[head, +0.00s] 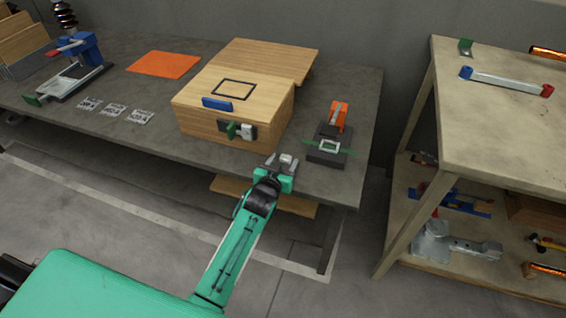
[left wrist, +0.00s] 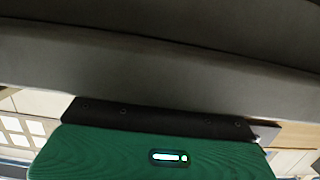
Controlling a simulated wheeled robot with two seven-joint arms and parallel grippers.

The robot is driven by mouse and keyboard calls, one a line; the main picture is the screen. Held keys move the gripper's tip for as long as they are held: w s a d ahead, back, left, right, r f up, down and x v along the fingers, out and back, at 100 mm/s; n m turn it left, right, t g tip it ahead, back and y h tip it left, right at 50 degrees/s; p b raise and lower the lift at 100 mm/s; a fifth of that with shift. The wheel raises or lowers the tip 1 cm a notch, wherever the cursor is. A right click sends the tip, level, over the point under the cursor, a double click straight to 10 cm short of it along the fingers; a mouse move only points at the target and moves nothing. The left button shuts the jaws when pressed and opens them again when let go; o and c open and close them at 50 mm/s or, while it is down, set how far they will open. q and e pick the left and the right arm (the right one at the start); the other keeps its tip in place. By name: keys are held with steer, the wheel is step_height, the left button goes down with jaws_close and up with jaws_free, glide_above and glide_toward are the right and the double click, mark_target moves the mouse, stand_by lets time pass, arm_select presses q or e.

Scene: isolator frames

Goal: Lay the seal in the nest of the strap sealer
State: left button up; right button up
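The strap sealer (head: 324,157) stands near the bench's right end, with a dark base and a raised orange lever (head: 339,115). A green strap (head: 352,153) crosses it, and a pale square frame (head: 330,146) on its base looks like the nest. My left gripper (head: 286,160) is at the bench's front edge, left of the sealer and apart from it. A small pale piece shows at its fingertips; I cannot tell whether this is the seal or part of the fingers. The left wrist view shows no fingertips. My right gripper is not in view.
A wooden box (head: 235,103) with a blue handle and green latch stands left of the sealer. An orange mat (head: 164,64), several grey printed tags (head: 113,110) and a blue-and-red clamp device (head: 80,60) lie further left. A separate shelved bench (head: 500,105) stands right, across a gap.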

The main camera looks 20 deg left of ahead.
arm_select(q)
steer(key=shift+r, duration=0.2)
steer(key=s+r+p, duration=0.1)
steer(key=s+r, duration=0.1)
steer(key=s, duration=0.9)
steer(key=s+f+g, duration=0.6)
steer(key=s+f, duration=0.3)
steer(key=s, duration=0.4)
steer(key=s+a+f+m+g, duration=0.1)
steer(key=s+f+g, duration=0.6)
steer(key=s, duration=0.6)
step_height(320, 180, down, 2)
steer(key=shift+s+a+f+m, duration=0.2)
steer(key=shift+s+m, duration=0.05)
steer(key=shift+m, duration=0.05)
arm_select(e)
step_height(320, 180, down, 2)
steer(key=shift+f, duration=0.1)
arm_select(q)
steer(key=shift+f, duration=0.1)
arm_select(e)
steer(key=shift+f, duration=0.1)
